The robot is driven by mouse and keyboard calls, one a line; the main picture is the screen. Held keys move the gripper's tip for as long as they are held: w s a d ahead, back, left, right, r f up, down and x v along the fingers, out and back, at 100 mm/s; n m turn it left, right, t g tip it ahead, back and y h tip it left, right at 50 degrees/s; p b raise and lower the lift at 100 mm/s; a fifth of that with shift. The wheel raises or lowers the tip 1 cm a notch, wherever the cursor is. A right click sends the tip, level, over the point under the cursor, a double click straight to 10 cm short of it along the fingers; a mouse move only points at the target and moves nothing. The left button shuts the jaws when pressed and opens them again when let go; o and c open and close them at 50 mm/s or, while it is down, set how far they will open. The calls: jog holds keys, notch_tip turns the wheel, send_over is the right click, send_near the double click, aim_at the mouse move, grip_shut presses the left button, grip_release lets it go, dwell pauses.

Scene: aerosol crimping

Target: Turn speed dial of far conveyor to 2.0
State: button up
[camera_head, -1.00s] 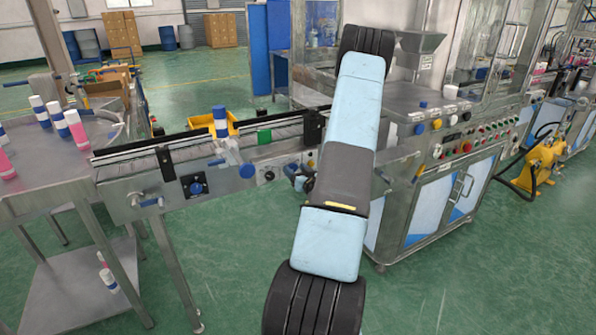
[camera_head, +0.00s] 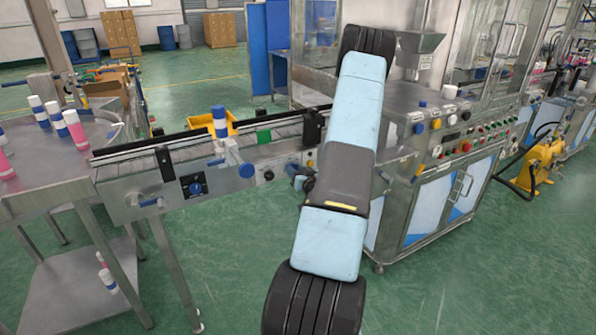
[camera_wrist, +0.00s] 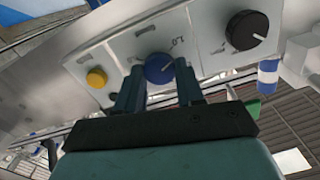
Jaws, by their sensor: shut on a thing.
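The far conveyor's blue speed dial (camera_wrist: 158,67) sits on a grey panel in the wrist view, with a light pointer line on its face. My gripper (camera_wrist: 159,76) is shut on this dial, one dark finger on each side. The scale marks around the dial are too small and tilted to read surely. In the head view my gripper (camera_head: 298,174) is a small dark shape at the far conveyor's panel, partly behind my arm; the blue dial is hidden there.
A black knob (camera_wrist: 246,30) and a yellow button (camera_wrist: 96,78) flank the dial. The near conveyor has its own blue dial (camera_head: 194,187). A blue-and-white can (camera_head: 220,122) stands on the conveyor. A steel control cabinet (camera_head: 440,180) stands right of my arm.

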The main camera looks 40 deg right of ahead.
jog(key=m, duration=0.5)
jog(key=shift+s+d+m, duration=0.15)
jog(key=shift+d+m, duration=0.05)
jog(key=shift+m, duration=0.2)
jog(key=m, duration=0.5)
jog(key=shift+f, duration=0.2)
jog(key=shift+s+d+m, duration=0.1)
jog(key=shift+m, duration=0.3)
jog(key=o, duration=0.8)
jog(key=shift+c, duration=0.2)
jog(key=shift+o, duration=1.4)
jog(key=shift+r, duration=0.1)
jog(key=v, duration=1.3)
jog(key=shift+s+a, duration=0.25)
jog(key=shift+a, duration=0.05)
jog(key=shift+w, duration=0.1)
